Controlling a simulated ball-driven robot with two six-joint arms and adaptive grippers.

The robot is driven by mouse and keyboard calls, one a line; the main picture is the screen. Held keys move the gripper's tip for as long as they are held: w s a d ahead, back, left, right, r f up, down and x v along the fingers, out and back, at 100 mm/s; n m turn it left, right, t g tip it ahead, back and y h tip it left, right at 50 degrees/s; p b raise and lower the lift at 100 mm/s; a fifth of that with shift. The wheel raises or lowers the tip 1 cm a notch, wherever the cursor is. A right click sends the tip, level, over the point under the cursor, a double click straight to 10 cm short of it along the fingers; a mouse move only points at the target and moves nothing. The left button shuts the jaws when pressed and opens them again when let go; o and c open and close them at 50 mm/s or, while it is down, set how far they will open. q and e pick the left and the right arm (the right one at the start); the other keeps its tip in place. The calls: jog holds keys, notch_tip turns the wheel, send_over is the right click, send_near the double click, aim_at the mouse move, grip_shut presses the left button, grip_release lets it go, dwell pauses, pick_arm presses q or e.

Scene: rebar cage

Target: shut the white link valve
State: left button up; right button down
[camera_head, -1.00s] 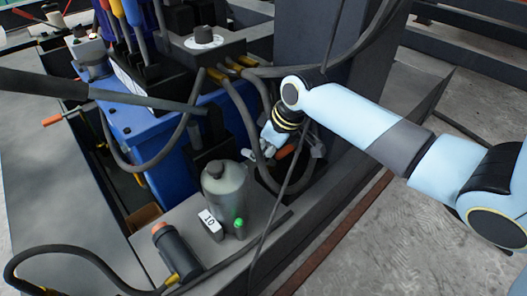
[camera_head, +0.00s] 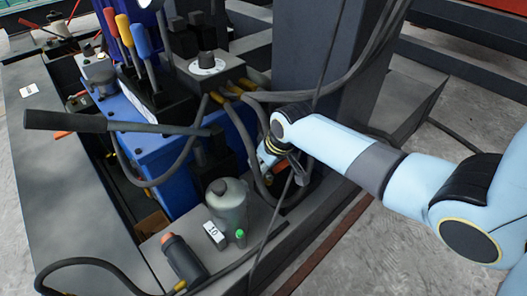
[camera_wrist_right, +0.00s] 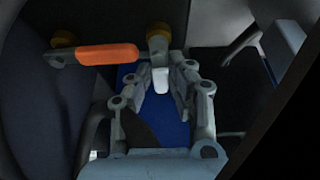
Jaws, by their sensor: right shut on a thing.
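The white link valve shows in the right wrist view as a short white handle (camera_wrist_right: 160,82) below a brass-coloured fitting (camera_wrist_right: 159,42). My right gripper (camera_wrist_right: 159,72) has a finger on each side of the white handle and is shut on it. In the head view my right gripper (camera_head: 268,158) is low beside the hoses, at the right of the blue unit. The handle is hidden there by the gripper and wrist. My left gripper is in neither view.
An orange valve handle (camera_wrist_right: 105,54) lies close left of the gripper in the wrist view. Black hoses (camera_head: 238,120) and a thin cable (camera_head: 290,190) run close by. A grey canister (camera_head: 227,205) stands on the ledge in front. A dark column (camera_head: 310,60) rises behind.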

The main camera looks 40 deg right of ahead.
jog(key=c, duration=1.2)
grip_release()
jog(key=shift+c, duration=0.2)
jog(key=v, duration=1.2)
